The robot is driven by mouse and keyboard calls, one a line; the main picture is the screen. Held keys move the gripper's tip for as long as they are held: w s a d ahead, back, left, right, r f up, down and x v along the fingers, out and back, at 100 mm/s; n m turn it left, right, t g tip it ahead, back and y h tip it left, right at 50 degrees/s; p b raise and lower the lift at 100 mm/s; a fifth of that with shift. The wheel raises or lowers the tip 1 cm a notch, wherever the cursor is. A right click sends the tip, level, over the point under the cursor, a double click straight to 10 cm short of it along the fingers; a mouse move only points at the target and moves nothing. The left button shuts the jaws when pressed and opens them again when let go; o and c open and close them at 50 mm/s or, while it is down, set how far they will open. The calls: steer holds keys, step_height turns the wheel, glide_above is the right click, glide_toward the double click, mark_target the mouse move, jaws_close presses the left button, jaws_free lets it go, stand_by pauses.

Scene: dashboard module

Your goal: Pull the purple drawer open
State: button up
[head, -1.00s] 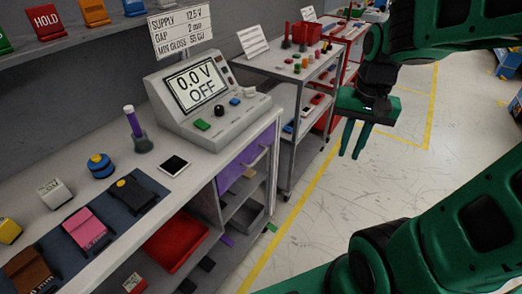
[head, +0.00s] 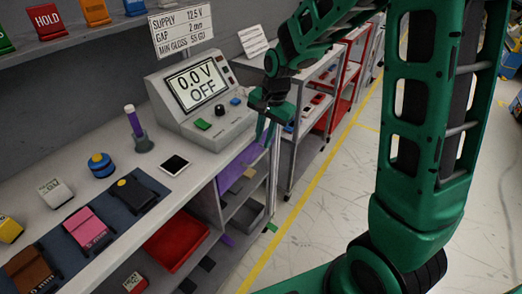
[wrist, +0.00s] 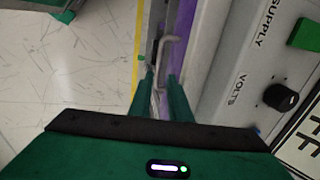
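The purple drawer (head: 238,167) is under the bench top, below the grey power supply, and appears shut.
The power supply (head: 202,97) sits on the bench just above the drawer. Open shelves with a grey bin (head: 244,217) and a red bin (head: 176,243) lie below. A grey cart (head: 300,125) stands close behind my gripper. The floor (head: 318,225) in front is clear.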

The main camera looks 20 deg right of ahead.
mark_target(260, 155)
steer(key=shift+w+a+f, duration=0.1)
steer(key=shift+w+f, duration=0.05)
steer(key=shift+f, duration=0.85)
steer(key=shift+w+a+f, duration=0.1)
steer(key=shift+w+f, duration=0.05)
steer(key=shift+f, duration=0.85)
steer(key=shift+w+a+f, duration=0.1)
steer(key=shift+w+f, duration=0.05)
steer(key=shift+f, duration=0.85)
